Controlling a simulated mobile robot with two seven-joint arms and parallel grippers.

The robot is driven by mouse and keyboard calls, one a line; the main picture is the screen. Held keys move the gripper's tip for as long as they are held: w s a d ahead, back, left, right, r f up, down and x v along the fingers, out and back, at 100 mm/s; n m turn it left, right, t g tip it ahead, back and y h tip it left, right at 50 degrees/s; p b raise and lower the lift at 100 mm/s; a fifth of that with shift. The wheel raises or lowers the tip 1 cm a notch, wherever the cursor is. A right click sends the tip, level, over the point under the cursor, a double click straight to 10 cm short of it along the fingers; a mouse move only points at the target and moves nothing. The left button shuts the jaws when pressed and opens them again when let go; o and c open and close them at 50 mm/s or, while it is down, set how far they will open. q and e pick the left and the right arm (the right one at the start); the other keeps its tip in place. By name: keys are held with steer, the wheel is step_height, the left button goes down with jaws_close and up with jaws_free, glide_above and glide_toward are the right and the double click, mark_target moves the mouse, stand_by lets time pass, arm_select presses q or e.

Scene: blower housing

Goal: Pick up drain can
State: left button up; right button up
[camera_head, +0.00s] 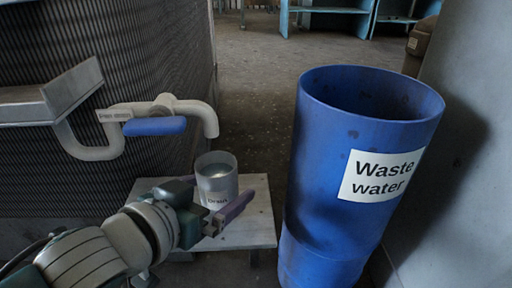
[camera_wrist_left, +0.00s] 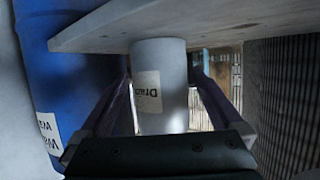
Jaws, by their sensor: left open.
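The drain can (camera_head: 217,170) is a pale grey, open-topped cylinder with a "Drain" label. It stands upright on a small wooden stand (camera_head: 258,222), under the tap spout. My left gripper (camera_head: 222,200) is at the can's near side, with one purple finger showing to its right; the other finger is mostly hidden. In the left wrist view, which shows the scene upside down, the can (camera_wrist_left: 160,85) is between the two spread fingers (camera_wrist_left: 160,75), with gaps visible beside it. My right gripper is out of view.
A pipe with a blue-handled tap (camera_head: 155,126) reaches over the stand from the left, its spout (camera_head: 210,124) just above the can. A tall blue waste water bin (camera_head: 315,190) stands close on the right. A ribbed housing (camera_head: 110,40) is behind on the left.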

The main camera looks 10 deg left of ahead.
arm_select(q)
steer(key=shift+w, duration=0.25)
steer(key=shift+s, duration=0.15)
steer(key=shift+c, duration=1.4)
steer(key=c, duration=1.2)
